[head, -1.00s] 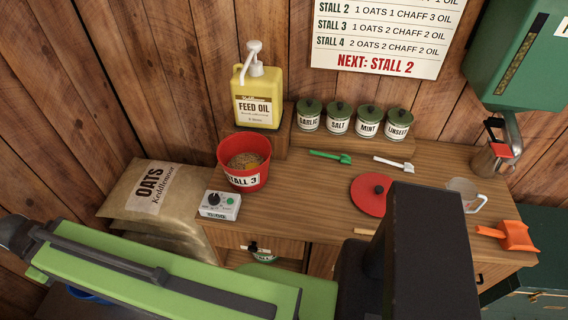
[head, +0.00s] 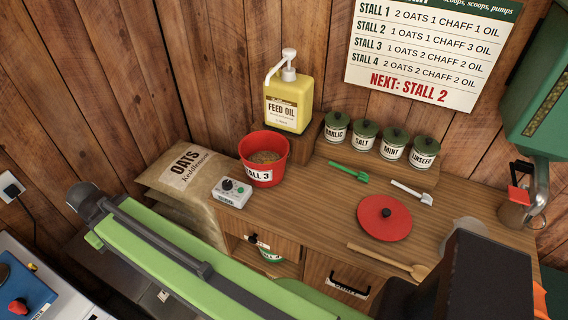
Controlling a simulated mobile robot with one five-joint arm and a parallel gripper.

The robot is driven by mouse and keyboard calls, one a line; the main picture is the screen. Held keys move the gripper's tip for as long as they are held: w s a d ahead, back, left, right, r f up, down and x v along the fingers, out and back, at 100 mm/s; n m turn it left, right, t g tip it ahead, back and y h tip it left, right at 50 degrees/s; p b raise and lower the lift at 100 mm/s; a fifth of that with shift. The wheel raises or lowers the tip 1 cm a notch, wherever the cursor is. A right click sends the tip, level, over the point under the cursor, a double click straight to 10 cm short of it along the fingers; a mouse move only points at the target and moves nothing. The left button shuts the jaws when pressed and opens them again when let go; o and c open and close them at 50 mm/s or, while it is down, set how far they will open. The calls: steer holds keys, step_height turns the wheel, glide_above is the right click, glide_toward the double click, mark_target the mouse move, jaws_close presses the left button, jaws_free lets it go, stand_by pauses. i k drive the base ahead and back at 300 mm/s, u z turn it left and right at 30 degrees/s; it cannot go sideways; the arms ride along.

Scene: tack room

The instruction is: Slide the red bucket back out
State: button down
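The red bucket (head: 263,160) stands upright on the left end of the wooden counter. Its label reads Stall 3 and it holds grainy feed. The yellow feed oil jug (head: 289,104) with a white pump stands on a raised block just behind it; the pump's spout points left, and I cannot tell whether it is over the bucket. A red lid (head: 384,218) with a black knob lies flat on the counter to the right. My green and black arm crosses the foreground, but its gripper fingers do not show.
A small timer box (head: 232,192) sits at the counter's front left edge, close to the bucket. Green and white scoops (head: 349,172) and a wooden spoon (head: 388,261) lie on the counter. Lidded jars (head: 366,135) stand behind. An oats sack (head: 183,170) is left of the counter.

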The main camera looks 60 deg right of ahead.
mark_target(264, 154)
steer(key=u, duration=0.1)
steer(key=i, duration=0.95)
steer(key=z, duration=0.05)
